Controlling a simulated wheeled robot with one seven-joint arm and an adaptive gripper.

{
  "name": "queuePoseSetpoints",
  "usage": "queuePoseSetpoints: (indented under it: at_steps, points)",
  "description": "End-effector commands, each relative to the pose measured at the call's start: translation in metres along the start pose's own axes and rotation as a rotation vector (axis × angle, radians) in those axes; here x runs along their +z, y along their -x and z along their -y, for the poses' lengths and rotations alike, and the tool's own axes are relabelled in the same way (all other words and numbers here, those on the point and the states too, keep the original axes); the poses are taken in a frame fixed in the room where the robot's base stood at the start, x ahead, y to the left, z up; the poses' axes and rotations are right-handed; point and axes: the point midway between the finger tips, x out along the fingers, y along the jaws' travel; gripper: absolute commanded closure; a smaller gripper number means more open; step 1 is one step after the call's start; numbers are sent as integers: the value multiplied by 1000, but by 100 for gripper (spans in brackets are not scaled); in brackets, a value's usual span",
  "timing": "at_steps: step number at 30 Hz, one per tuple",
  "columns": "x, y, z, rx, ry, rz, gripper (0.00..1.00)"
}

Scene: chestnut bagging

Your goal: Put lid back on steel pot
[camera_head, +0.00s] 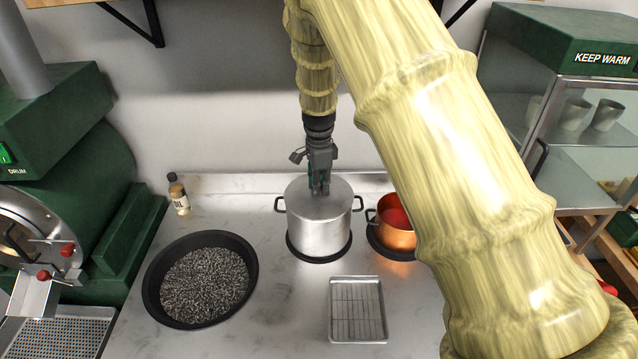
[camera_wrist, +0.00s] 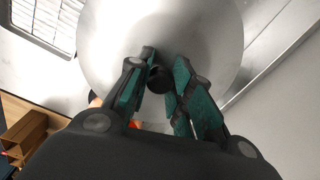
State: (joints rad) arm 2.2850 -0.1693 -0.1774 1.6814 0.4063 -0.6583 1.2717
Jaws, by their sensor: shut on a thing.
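The steel pot (camera_head: 319,228) stands on a dark round base on the counter, with a black handle on each side. Its lid (camera_head: 303,199) lies over the pot's top in the head view; I cannot tell whether it is fully seated. In the wrist view the lid (camera_wrist: 112,48) fills the upper middle. My gripper (camera_head: 320,190) points down over the middle of the lid. Its fingers (camera_wrist: 158,84) are shut on the lid's dark round knob (camera_wrist: 159,79). The far side of the knob and part of the lid are hidden by the fingers.
A copper pot (camera_head: 398,238) with red contents stands close to the right. A dark round pan (camera_head: 152,292) of small dark pieces is at front left, a wire-rack tray (camera_head: 358,338) in front. A bottle (camera_head: 179,195) stands at the back left. A warmer cabinet (camera_head: 565,40) is at right.

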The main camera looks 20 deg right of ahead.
Motion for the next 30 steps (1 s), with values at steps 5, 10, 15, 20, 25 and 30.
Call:
queuePoseSetpoints:
  at_steps: [5, 10, 15, 20, 25, 30]
  points:
    - [0, 0, 0, 0, 0, 0, 100]
    - [0, 0, 0, 0, 0, 0, 55]
    - [0, 0, 0, 0, 0, 0, 53]
    - [0, 0, 0, 0, 0, 0, 37]
    - [0, 0, 0, 0, 0, 0, 32]
    - [0, 0, 0, 0, 0, 0, 32]
